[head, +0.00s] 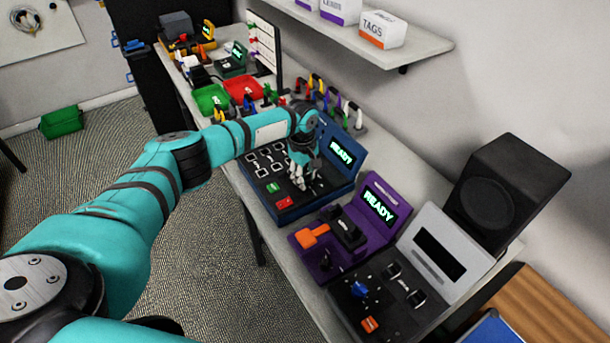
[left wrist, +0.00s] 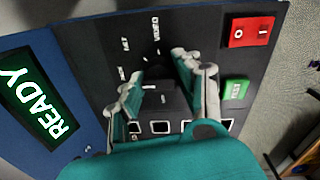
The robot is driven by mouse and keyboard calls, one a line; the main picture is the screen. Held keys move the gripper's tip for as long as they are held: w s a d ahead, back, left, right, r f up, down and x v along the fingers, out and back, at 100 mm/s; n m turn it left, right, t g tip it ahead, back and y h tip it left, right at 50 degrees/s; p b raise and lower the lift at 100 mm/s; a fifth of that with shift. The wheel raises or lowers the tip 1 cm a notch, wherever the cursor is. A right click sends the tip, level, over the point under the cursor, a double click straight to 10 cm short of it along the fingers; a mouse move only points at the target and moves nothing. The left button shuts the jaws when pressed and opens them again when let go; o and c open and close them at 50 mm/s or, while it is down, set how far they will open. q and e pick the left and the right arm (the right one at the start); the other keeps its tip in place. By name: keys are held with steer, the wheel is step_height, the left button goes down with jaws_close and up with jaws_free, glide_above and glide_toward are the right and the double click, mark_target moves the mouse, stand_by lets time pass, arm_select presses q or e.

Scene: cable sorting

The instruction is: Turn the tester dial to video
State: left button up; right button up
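The tester is a blue box with a dark sloping panel (head: 262,172) and a lit READY screen (head: 342,152). In the left wrist view its screen (left wrist: 35,98) is at the left, and a VIDEO label (left wrist: 156,28) stands past the fingertips, with other labels beside it. My left gripper (head: 298,182) points down at this panel. In the left wrist view its fingers (left wrist: 158,72) are apart over the dark area by the labels. The dial is dark and hard to make out there; I cannot tell whether the fingers touch it. My right gripper is not in view.
A red switch (left wrist: 250,31) and a green TEST button (left wrist: 236,89) lie beside the fingers. A purple tester (head: 345,237) and a grey-black device (head: 385,300) stand nearer on the bench. Red (head: 243,88) and green (head: 209,97) trays lie beyond. A black speaker (head: 500,195) stands right.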

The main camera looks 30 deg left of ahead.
arm_select(q)
steer(key=c, duration=0.6)
steer(key=shift+o, duration=0.2)
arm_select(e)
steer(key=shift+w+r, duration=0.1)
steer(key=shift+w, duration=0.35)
arm_select(q)
steer(key=shift+m, duration=0.4)
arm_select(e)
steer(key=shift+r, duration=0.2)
arm_select(q)
steer(key=shift+m+p, duration=0.55)
steer(key=shift+m, duration=0.05)
steer(key=m, duration=0.2)
steer(key=shift+m, duration=0.3)
steer(key=m, duration=0.6)
steer(key=m+b, duration=0.1)
steer(key=m, duration=0.2)
steer(key=shift+m+g, duration=0.3)
steer(key=shift+m, duration=0.1)
steer(key=shift+w+m, duration=0.1)
steer(key=shift+m, duration=1.6)
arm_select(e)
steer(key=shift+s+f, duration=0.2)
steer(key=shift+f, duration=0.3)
arm_select(q)
steer(key=shift+b, duration=0.3)
